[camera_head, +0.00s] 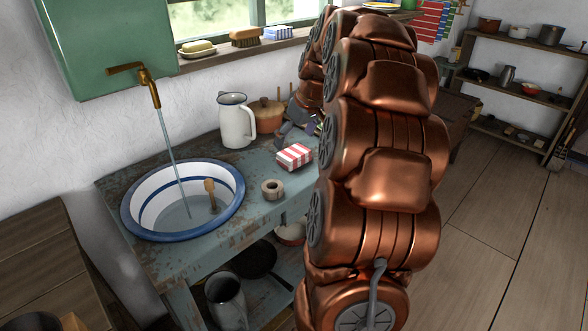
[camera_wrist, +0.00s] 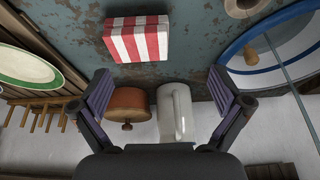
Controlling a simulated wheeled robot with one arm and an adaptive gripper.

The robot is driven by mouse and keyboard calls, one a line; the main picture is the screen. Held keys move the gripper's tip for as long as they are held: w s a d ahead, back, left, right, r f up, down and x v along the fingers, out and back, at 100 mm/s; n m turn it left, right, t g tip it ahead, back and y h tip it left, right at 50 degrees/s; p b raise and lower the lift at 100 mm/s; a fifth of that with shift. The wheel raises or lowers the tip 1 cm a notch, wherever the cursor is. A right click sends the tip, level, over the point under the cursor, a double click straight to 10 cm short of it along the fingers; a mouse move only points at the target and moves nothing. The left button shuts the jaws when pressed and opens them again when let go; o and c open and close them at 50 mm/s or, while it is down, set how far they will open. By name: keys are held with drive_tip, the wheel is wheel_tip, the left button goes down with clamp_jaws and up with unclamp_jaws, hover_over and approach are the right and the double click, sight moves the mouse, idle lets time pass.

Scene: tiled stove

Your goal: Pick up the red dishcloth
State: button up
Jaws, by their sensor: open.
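The red dishcloth (camera_head: 294,156) is a folded block with red and white stripes, lying on the worn blue-green washstand top (camera_head: 245,225). In the wrist view the dishcloth (camera_wrist: 138,40) shows at the top, beyond the fingertips and left of the midline between them. My gripper (camera_wrist: 159,75) is open, its two purple-grey fingers wide apart with nothing between them touching. In the head view my gripper (camera_head: 300,128) is a dark shape just behind the dishcloth, partly hidden by my copper arm.
A white enamel jug (camera_head: 236,122) and a lidded brown pot (camera_head: 266,115) stand at the wall, close to my gripper. A blue-striped cloth (camera_head: 277,33) lies on the windowsill.

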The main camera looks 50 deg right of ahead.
sight(294, 152)
drive_tip(key=d, duration=0.1)
drive_tip(key=d+f, duration=0.1)
drive_tip(key=d, duration=0.1)
drive_tip(key=shift+s, duration=0.1)
drive_tip(key=shift+d+f, duration=0.1)
drive_tip(key=shift+f, duration=0.15)
drive_tip(key=shift+w+x, duration=0.25)
drive_tip(key=shift+x, duration=1.55)
drive_tip(key=shift+w+x, duration=0.2)
drive_tip(key=shift+x, duration=1.55)
drive_tip(key=shift+r, duration=0.2)
drive_tip(key=c, duration=0.8)
